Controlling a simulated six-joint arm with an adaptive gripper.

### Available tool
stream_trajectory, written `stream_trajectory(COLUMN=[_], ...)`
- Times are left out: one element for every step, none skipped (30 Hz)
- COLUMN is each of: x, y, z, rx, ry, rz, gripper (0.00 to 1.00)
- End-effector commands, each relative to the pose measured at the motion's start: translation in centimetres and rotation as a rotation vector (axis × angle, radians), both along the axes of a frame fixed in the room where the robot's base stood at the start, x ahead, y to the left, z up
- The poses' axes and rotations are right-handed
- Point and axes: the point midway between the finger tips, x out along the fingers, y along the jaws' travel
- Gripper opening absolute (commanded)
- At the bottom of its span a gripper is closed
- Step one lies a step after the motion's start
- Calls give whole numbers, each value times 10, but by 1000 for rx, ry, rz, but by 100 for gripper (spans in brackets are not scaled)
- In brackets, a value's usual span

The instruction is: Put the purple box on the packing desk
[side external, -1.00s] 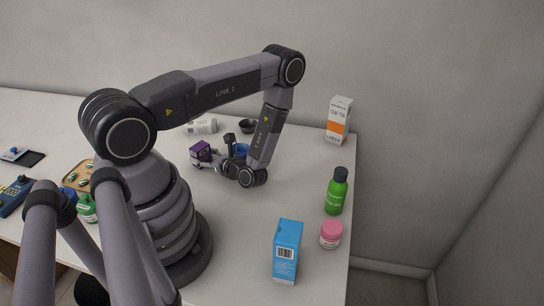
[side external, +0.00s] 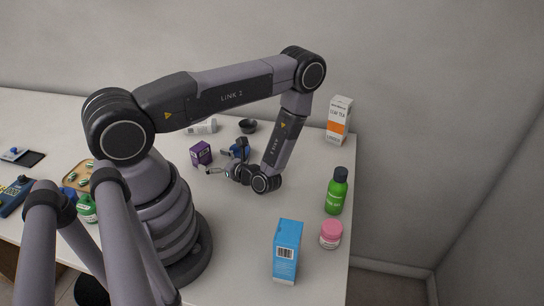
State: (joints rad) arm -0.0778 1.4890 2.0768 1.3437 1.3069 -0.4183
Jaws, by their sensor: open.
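The purple box (side external: 201,153) stands upright on the white counter (side external: 310,190), left of my gripper. My gripper (side external: 222,162) is low over the counter and points left towards the box. Its jaws are open and empty, with a small gap between them and the box. I cannot tell which part of the surface is the packing desk.
A white bottle (side external: 202,126) lies behind the box, with a black bowl (side external: 248,126) beside it. A tea carton (side external: 339,119), green bottle (side external: 337,191), pink jar (side external: 331,234) and blue box (side external: 287,250) stand along the right side. A tray (side external: 78,176) is at left.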

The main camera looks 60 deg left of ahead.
Motion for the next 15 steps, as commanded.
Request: stream_trajectory(x=[6, 9, 12, 14, 17, 19, 21, 23, 24, 25, 26, 27, 29, 31, 33], y=[-12, -19, -26, -32, -38, -44, -49, -53, -57, -60, -63, -65, -67, -69, -71], z=[2, 3, 4, 5, 6, 7, 8, 8, 9, 10, 10, 11, 12, 15, 20], rx=[0, -1, 0, 0, 0, -1, 0, 1, 0, 1, 1, 0, -1, -3, -7], ry=[-3, -3, -3, -2, -3, -3, -3, -3, 0, -1, -1, -2, -5, -13, -29], rz=[-9, -9, -8, -7, -7, -6, -5, -5, -3, -3, -3, 0, 3, 8, 20], gripper=[82, 82, 82, 82, 82, 82, 82, 82, 82, 82, 82, 82, 82, 82, 82])
